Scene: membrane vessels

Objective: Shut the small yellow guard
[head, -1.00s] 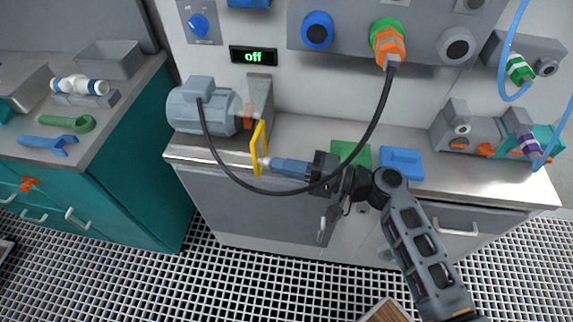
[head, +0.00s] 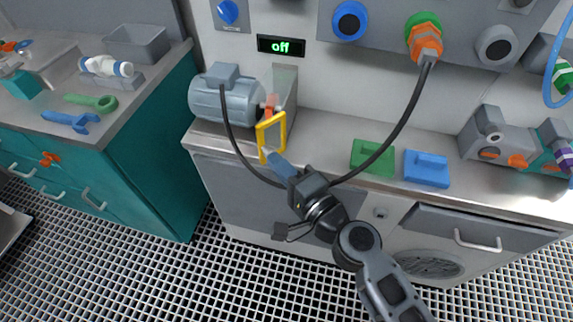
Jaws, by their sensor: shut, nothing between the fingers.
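The small yellow guard (head: 270,119) is an open rectangular frame at the right end of the grey motor (head: 224,97). It stands in front of and just below the orange coupling (head: 270,103), its face turned mostly to the front and somewhat askew. I cannot tell how wide a gap is left behind it. My gripper (head: 270,156) is shut and empty. Its blue-grey fingertips are at the guard's lower edge, on the front side, and seem to touch it. The exact contact is too small to see.
A green block (head: 372,158) and a blue block (head: 427,170) lie on the counter to the right. The display (head: 281,45) reads "off".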

